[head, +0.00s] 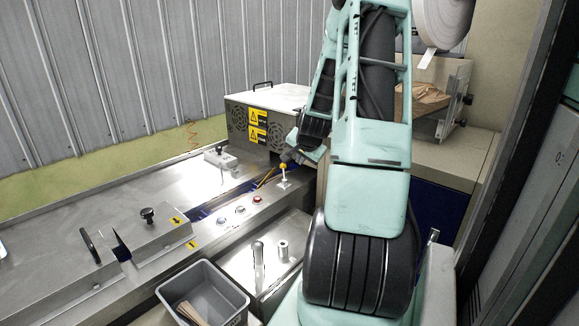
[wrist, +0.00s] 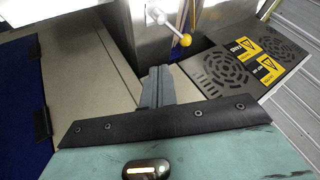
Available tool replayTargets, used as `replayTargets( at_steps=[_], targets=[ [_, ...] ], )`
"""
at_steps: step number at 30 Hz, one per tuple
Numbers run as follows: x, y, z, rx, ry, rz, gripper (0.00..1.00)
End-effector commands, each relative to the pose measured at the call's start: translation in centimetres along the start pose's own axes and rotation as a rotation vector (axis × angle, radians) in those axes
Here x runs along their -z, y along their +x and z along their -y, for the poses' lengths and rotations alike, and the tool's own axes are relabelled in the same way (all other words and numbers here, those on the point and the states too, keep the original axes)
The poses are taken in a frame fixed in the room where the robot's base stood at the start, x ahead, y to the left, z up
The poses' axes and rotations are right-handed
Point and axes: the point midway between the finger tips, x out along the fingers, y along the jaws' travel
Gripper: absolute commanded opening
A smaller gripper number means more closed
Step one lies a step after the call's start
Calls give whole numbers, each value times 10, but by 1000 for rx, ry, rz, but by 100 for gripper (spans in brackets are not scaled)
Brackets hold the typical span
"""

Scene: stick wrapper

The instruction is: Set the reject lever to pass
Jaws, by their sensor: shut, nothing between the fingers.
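The reject lever appears to be the short metal stick with a yellow ball knob (head: 283,167), standing on a small plate on the machine's steel top in the head view. In the wrist view its yellow knob (wrist: 185,40) is near the top centre, and the stick runs up-left to a round pivot. My gripper (head: 289,156) is close behind the knob in the head view, partly hidden by my arm. In the wrist view my gripper's fingers (wrist: 158,72) are together and empty, below and left of the knob, with a visible gap. No pass marking is legible.
A vented box with yellow warning labels (head: 257,126) stands behind the lever; it shows at right in the wrist view (wrist: 255,60). Push buttons (head: 240,209) line the panel to the left. A grey bin (head: 205,275) is at the front. A paper roll (head: 443,22) hangs upper right.

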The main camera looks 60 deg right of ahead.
Motion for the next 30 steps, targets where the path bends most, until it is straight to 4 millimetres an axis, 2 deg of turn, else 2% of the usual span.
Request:
replayTargets(
  at_steps=[3, 13, 17, 30],
  targets=[
    [6, 1, -6, -4, 16, -11, 0],
    [6, 2, -6, -4, 16, -10, 0],
    [6, 8, -5, -5, 17, -9, 0],
    [6, 74, -5, -5, 15, -7, 0]
  ],
)
